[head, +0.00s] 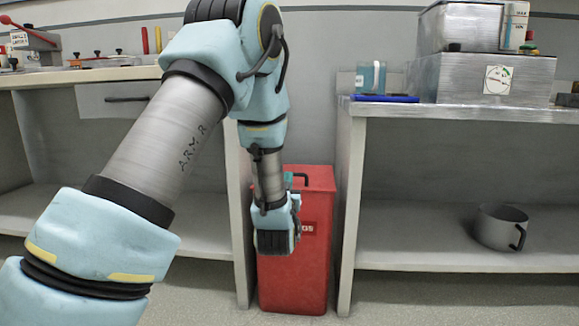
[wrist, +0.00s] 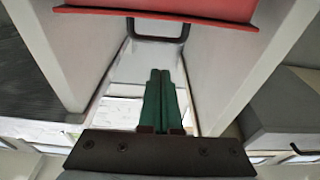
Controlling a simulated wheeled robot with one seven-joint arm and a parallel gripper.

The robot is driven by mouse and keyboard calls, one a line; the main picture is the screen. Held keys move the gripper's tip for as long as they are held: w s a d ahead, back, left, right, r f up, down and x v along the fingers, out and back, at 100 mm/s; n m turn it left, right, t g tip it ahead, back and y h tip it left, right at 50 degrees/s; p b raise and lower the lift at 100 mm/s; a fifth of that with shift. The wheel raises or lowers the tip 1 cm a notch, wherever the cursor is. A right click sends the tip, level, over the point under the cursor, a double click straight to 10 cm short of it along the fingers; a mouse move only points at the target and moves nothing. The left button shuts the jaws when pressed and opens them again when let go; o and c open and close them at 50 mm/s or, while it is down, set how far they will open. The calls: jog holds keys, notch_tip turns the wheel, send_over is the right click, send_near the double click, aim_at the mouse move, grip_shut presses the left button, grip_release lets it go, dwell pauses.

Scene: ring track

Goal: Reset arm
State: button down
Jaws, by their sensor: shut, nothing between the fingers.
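My gripper (wrist: 160,75) shows in the wrist view with its two green fingers together and nothing between them. In the head view my arm reaches up from the lower left, bends at the elbow and hangs down in front of the red bin (head: 318,240). The hand hides part of the bin's front and its fingers are mostly hidden there. In the wrist view the red bin (wrist: 165,8) is at the top edge, with its black handle beyond the fingertips. The fingers appear apart from it.
The bin stands between a left workbench (head: 95,76) and a right workbench (head: 460,110). A grey pot (head: 500,228) sits on the right bench's lower shelf. A glass mug (head: 371,77), a blue item (head: 386,98) and metal boxes (head: 480,76) are on the right top.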

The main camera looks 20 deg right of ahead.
jog(key=w+a+f+n+g+y+p, duration=0.1)
jog(key=a+g+y+p, duration=0.2)
jog(key=a, duration=0.5)
jog(key=a+f+n+g+y+p, duration=0.1)
jog(key=a+n+g+y+p, duration=0.15)
jog(key=a, duration=0.65)
jog(key=s+a+r+n+g+y+p, duration=0.1)
jog(key=s+a+r+g+y+p, duration=0.15)
jog(key=s+a+g, duration=0.5)
jog(key=s+a+r+g+y+p, duration=0.1)
jog(key=s+a+r+g+p, duration=0.15)
jog(key=s+a, duration=0.85)
notch_tip(320, 180, up, 37)
jog(key=w+p, duration=0.1)
jog(key=p, duration=3.7)
jog(key=shift+a, duration=0.15)
jog(key=shift+f, duration=0.1)
